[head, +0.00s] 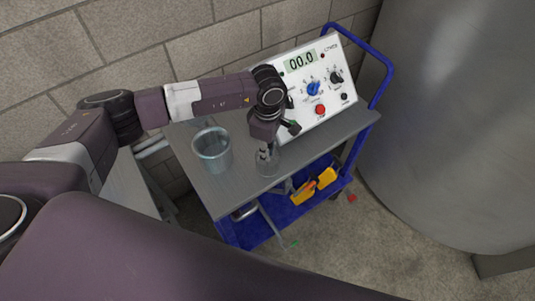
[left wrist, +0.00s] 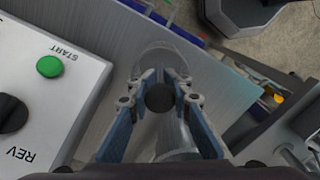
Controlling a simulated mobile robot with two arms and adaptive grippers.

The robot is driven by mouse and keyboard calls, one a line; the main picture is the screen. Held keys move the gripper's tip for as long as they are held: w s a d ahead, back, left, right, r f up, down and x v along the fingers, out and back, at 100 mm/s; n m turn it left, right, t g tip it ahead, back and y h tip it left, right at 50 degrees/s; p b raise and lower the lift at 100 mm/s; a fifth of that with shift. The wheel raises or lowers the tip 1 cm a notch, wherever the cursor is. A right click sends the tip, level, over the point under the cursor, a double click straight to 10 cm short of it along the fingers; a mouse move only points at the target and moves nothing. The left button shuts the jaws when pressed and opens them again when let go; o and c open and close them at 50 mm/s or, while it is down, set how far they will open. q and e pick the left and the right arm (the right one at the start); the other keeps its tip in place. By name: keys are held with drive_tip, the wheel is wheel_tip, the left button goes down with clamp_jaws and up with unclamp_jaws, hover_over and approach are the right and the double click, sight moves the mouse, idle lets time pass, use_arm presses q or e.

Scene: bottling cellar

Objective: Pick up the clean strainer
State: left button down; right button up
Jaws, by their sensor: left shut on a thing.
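A small see-through grey thing (head: 267,163), which looks like the strainer, is at the cart's top near its front edge. It also shows in the left wrist view as a pale, see-through round shape (left wrist: 166,52). My left gripper (head: 266,146) is directly above it, pointing down. In the left wrist view my left gripper (left wrist: 160,92) is shut on its dark round upper end (left wrist: 159,98), one blue-grey finger on each side. I cannot tell whether it touches the cart top. Whether it is clean cannot be seen. My right gripper is out of view.
A see-through grey bucket (head: 212,152) stands left of the gripper on the grey cart top (head: 245,185). A control panel (head: 318,88) stands behind. Yellow items (head: 304,192) lie on the blue lower shelf. A large steel tank (head: 445,130) is right, a block wall behind.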

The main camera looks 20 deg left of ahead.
use_arm(q)
wheel_tip(320, 180, up, 19)
drive_tip(key=b, duration=0.5)
drive_tip(key=shift+r, duration=0.1)
idle(0.6)
